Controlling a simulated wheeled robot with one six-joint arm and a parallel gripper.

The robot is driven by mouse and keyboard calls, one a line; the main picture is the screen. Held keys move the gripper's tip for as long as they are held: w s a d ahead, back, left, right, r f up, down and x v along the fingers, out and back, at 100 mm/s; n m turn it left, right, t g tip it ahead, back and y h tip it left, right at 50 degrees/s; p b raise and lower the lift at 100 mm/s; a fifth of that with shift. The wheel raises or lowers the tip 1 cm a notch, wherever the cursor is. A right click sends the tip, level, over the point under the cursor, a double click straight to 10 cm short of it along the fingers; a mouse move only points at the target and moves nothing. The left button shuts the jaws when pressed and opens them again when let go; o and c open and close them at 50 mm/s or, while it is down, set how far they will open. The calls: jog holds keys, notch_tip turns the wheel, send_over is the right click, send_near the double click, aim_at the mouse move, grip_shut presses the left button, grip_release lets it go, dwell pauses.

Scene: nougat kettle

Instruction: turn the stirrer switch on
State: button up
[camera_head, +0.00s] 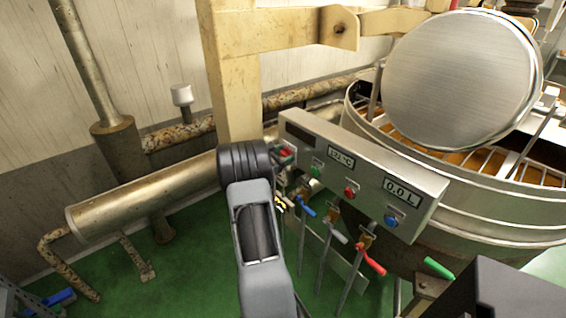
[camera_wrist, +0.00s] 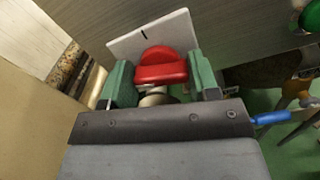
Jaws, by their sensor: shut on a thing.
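A red switch knob (camera_wrist: 161,66) sits in front of a white plate (camera_wrist: 128,45) with a short black mark. My gripper (camera_wrist: 162,78) has its two green fingers on either side of the knob and is shut on it. In the head view the red knob (camera_head: 286,152) shows at the left end of the grey control box (camera_head: 318,140), partly behind my wrist. My fingers are largely hidden there. No label naming the knob can be read.
The box also carries a green button (camera_head: 317,171), a red button (camera_head: 350,191), a blue knob (camera_head: 391,220) and displays. Below stand valve handles in blue (camera_head: 305,207), red (camera_head: 371,261) and green (camera_head: 438,268). A beige post (camera_head: 232,90) rises close behind my wrist. The kettle (camera_head: 480,215) is at right.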

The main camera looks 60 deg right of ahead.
jog(key=m+b, duration=0.2)
jog(key=b, duration=0.2)
jog(key=f+m+b, duration=0.1)
jog(key=m+b, duration=0.1)
jog(key=b, duration=0.1)
jog(key=shift+s+m+b, duration=0.1)
jog(key=shift+m+b, duration=0.25)
jog(key=shift+m, duration=0.05)
jog(key=m+b, duration=0.3)
jog(key=b, duration=0.3)
jog(key=shift+m, duration=0.3)
jog(key=m+b, duration=0.3)
jog(key=b, duration=0.3)
jog(key=m+b, duration=0.3)
jog(key=b, duration=0.1)
jog(key=shift+r+m+b, duration=0.2)
jog(key=shift+m+b, duration=0.15)
jog(key=shift+m, duration=0.05)
jog(key=shift+r, duration=0.1)
jog(key=o, duration=0.9)
jog(key=shift+a, duration=0.1)
jog(key=p+v, duration=0.2)
jog(key=v, duration=1.1)
jog(key=shift+a+r, duration=0.1)
jog(key=shift+a, duration=0.2)
